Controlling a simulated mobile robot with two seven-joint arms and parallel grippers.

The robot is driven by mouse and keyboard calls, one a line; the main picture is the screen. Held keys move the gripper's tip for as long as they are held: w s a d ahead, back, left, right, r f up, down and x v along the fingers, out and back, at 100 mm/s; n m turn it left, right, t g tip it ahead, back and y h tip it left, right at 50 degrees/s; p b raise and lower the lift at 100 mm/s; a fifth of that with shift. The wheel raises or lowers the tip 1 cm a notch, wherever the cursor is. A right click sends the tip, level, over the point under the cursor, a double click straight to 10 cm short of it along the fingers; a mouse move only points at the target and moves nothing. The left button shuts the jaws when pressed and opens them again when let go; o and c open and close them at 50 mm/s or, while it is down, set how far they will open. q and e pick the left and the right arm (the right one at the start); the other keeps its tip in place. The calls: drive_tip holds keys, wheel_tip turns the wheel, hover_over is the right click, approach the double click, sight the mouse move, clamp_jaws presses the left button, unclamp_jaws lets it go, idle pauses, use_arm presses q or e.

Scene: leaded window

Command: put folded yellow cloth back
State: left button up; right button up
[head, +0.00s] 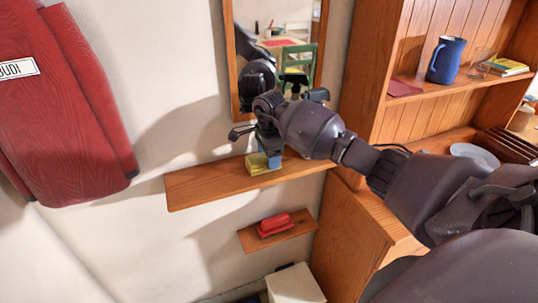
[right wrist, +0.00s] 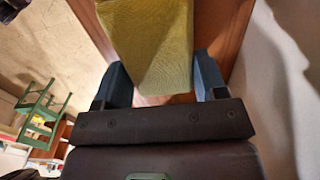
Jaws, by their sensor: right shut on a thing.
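The folded yellow cloth (head: 260,166) is at the long wooden wall shelf (head: 205,184) below the mirror. It looks to be resting on the shelf board or just above it; I cannot tell which. My right gripper (head: 270,157) is shut on the cloth, its blue fingers at the cloth's right side. In the right wrist view the cloth (right wrist: 150,40) sits between the two blue fingers (right wrist: 158,78), with the wooden board behind it. My left gripper is not in view.
A mirror (head: 306,62) hangs just above the shelf, close to my right wrist. A smaller shelf below holds a red object (head: 274,225). At right, a wooden cabinet (head: 375,75) holds a blue jug (head: 446,60). The long shelf's left part is bare.

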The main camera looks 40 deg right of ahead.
drive_tip(key=o, duration=0.9)
drive_tip(key=shift+c, duration=0.2)
drive_tip(key=shift+r, duration=0.1)
